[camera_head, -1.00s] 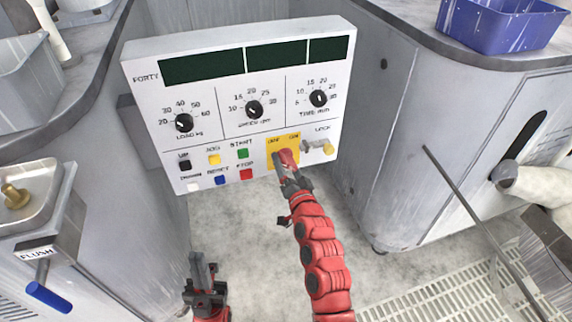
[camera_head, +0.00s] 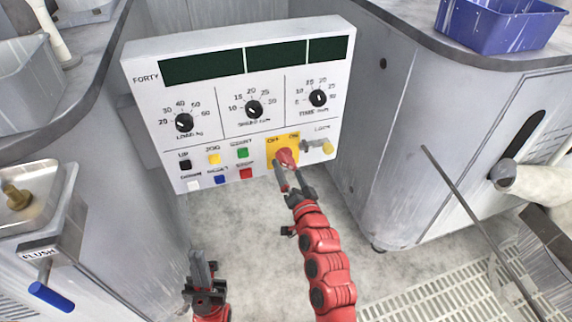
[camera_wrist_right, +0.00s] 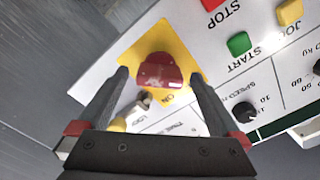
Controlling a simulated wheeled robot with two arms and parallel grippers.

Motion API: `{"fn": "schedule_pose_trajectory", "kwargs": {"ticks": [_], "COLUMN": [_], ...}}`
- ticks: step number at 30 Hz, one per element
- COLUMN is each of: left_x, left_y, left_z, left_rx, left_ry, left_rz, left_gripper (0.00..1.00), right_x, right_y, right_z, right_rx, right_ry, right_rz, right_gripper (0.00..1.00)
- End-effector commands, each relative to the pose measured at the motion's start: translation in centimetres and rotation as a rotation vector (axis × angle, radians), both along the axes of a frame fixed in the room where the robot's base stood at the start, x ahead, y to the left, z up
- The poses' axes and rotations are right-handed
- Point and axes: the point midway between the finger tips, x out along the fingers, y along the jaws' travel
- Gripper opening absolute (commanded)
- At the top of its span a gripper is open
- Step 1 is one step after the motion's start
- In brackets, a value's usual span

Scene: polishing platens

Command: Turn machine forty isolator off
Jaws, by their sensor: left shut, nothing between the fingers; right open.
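The machine forty panel (camera_head: 218,136) is a white box labelled FORTY. Its isolator is a red rotary knob (camera_head: 286,157) on a yellow plate (camera_head: 274,142) marked OFF on the left and ON on the right. In the right wrist view the red knob (camera_wrist_right: 158,71) shows between and ahead of the open fingers. My right gripper (camera_head: 292,186) is open, just below and in front of the knob, with no grip on it; it also fills the lower part of the wrist view (camera_wrist_right: 160,92). My left gripper (camera_head: 203,258) is shut and empty, low in front of the panel.
A lock with a yellow end (camera_head: 326,147) sits right of the isolator. Coloured buttons, including the red STOP (camera_head: 246,174), lie to its left. A FLUSH lever (camera_head: 50,297) is at lower left. A blue bin (camera_head: 497,25) stands at upper right. A thin rod crosses the right side.

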Motion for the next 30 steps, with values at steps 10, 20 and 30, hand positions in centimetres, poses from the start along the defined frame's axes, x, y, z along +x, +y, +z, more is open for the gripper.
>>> {"fn": "schedule_pose_trajectory", "kwargs": {"ticks": [10, 20, 30], "left_x": [0.0, 0.0, 0.0], "left_y": [0.0, 0.0, 0.0], "left_z": [1.3, 1.8, 1.9], "left_rx": [0.000, 0.000, 0.000], "left_ry": [0.000, 0.000, 0.000], "left_rz": [0.000, 0.000, 0.000], "left_gripper": [0.00, 0.00, 0.00], "right_x": [-7.6, -12.5, -13.4], "right_y": [-2.4, -4.0, -4.3], "right_z": [-0.1, 0.0, -0.1], "right_rx": [-0.001, -0.001, 0.000], "right_ry": [0.006, 0.002, 0.002], "right_rz": [0.002, 0.001, 0.002], "right_gripper": [1.00, 1.00, 1.00]}}
